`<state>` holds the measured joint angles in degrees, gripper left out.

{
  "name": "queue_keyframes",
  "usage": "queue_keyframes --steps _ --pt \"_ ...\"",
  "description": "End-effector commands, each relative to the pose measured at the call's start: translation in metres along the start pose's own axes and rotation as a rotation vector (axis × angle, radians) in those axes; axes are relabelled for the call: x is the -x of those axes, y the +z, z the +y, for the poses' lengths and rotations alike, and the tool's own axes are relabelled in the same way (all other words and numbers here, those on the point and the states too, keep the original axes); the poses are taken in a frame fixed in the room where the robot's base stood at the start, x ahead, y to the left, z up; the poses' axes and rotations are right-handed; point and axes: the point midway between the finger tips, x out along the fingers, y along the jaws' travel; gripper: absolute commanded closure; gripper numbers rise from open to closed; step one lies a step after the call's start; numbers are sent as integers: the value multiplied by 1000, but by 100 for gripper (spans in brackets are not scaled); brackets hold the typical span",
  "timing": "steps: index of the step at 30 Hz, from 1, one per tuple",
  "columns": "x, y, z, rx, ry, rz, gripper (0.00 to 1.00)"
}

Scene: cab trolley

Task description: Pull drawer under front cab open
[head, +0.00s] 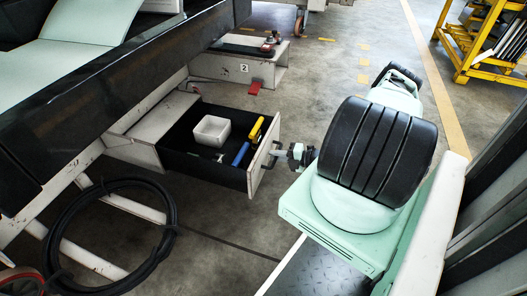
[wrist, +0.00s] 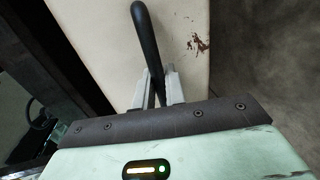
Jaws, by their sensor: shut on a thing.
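The drawer (head: 180,163) under the front cab stands pulled out in the head view, with its dark inside showing. Its pale front panel (head: 262,158) faces my arm at the right. In the wrist view the panel (wrist: 105,45) fills the upper middle, with the black bar handle (wrist: 146,40) on it. My gripper (head: 279,154) is at the front panel. In the wrist view my gripper (wrist: 158,88) has its two fingers on either side of the handle, shut on it. The fingertips are small in the head view.
The drawer holds a white bin (head: 211,131), a blue-handled tool (head: 241,154) and a yellow tool (head: 257,129). A black hose coil (head: 165,230) lies at lower left. A step marked 2 (head: 262,70) stands behind. A yellow rack (head: 480,45) is at upper right.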

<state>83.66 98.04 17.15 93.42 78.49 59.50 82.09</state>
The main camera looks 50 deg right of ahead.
Motion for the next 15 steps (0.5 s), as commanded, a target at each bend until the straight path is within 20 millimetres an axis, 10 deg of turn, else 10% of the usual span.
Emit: queue_keyframes --steps 15 --pt "63 1 -13 1 -2 -3 100"
